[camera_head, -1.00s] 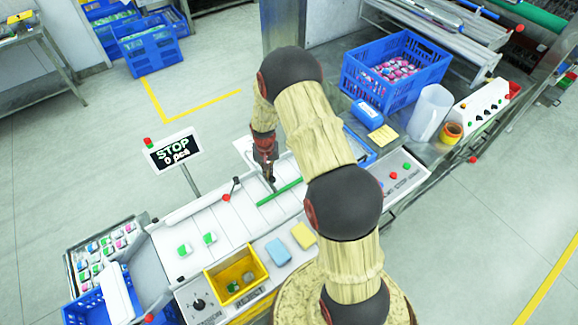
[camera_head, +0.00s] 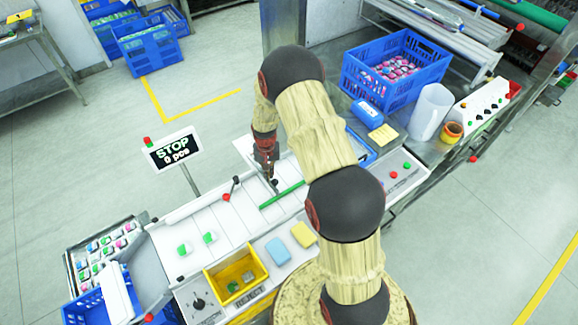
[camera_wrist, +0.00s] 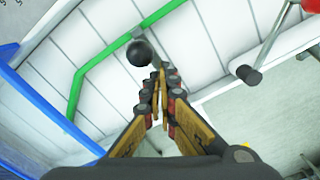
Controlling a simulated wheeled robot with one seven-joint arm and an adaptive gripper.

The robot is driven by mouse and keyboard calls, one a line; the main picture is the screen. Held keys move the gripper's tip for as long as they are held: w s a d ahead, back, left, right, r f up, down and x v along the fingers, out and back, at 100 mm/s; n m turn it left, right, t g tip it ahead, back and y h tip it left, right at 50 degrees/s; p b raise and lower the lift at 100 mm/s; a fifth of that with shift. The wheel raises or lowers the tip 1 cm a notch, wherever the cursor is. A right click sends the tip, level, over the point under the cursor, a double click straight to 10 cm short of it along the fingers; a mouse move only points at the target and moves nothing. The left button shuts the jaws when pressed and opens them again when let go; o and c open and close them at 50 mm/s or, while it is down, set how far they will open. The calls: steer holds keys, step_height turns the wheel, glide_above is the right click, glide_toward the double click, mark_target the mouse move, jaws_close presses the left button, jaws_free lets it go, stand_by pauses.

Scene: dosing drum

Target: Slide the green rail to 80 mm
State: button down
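The green rail (camera_head: 283,195) lies across the white slatted conveyor, just below and right of my gripper (camera_head: 272,179) in the head view. In the wrist view the green rail (camera_wrist: 112,52) runs diagonally and bends down at its left end. A black round knob (camera_wrist: 140,53) stands beside the rail. My gripper (camera_wrist: 159,76) has its fingertips together at the right side of this knob, with nothing visible between them. I cannot tell whether they touch the knob. A scale for the rail position is not readable.
A red-tipped lever (camera_head: 227,195) stands left of my gripper. A STOP display (camera_head: 172,149) stands behind. Two small packs lie on the left slats.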

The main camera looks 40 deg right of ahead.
steer(key=shift+w, duration=0.2)
step_height(320, 180, up, 8)
steer(key=p, duration=0.3)
steer(key=shift+p, duration=0.4)
stand_by(0.4)
steer(key=s+a+r+n+t+b, duration=0.2)
steer(key=s+a+r+b, duration=0.2)
steer(key=s, duration=0.5)
steer(key=s+a+r+n+t+b, duration=0.1)
steer(key=s+a+r+b, duration=0.3)
steer(key=s+r+b, duration=0.4)
steer(key=s+a+r+n+t+b, duration=0.2)
steer(key=s+a+r+b, duration=0.3)
steer(key=s+b, duration=0.4)
steer(key=shift+s+r+n+t+b, duration=0.3)
steer(key=shift+s+r+n, duration=0.2)
steer(key=shift+s, duration=0.55)
